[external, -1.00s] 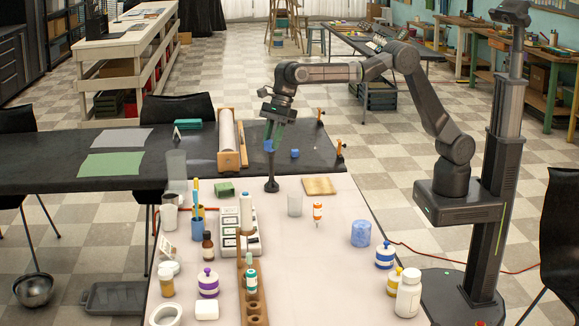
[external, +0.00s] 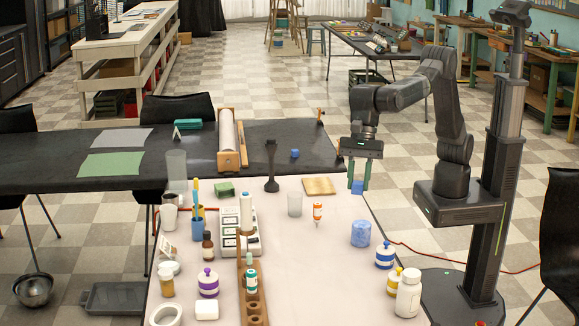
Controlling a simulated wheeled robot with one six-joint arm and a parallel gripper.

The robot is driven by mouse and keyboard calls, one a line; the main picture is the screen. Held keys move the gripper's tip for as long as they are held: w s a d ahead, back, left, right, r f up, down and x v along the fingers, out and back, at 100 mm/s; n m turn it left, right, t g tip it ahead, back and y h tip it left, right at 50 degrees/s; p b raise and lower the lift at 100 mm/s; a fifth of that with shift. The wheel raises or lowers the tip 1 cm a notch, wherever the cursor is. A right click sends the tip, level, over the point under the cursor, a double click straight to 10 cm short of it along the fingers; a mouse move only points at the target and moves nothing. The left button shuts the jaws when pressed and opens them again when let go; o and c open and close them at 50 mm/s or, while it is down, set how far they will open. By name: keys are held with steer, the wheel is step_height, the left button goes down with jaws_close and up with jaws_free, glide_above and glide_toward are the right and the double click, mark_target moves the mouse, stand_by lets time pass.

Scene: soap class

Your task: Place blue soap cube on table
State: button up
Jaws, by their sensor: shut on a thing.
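My gripper (external: 359,178) points down near the far right corner of the white table (external: 335,275). Its green fingers are shut on a blue soap cube (external: 357,188), held low between the tips. The cube appears close to the table's right edge; I cannot tell whether it is above the top or just beyond it. A second small blue cube (external: 295,153) rests on the dark table (external: 80,178) behind.
A dark stand (external: 271,170) and a tan board (external: 319,186) are at the far edge of the white table. A clear glass (external: 295,204), an orange-capped dropper (external: 317,212) and a blue cylinder (external: 361,233) stand nearby. The white table's middle right is clear.

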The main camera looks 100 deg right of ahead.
mark_target(350, 283)
steer(key=f, duration=2.7)
steer(key=shift+w+d+f, duration=0.15)
steer(key=shift+d+f, duration=0.05)
steer(key=shift+f, duration=0.1)
steer(key=shift+f, duration=0.2)
steer(key=o, duration=0.9)
steer(key=shift+o, duration=0.2)
steer(key=shift+r, duration=0.1)
steer(key=shift+d+r, duration=0.1)
steer(key=shift+r, duration=0.5)
steer(key=v, duration=1.1)
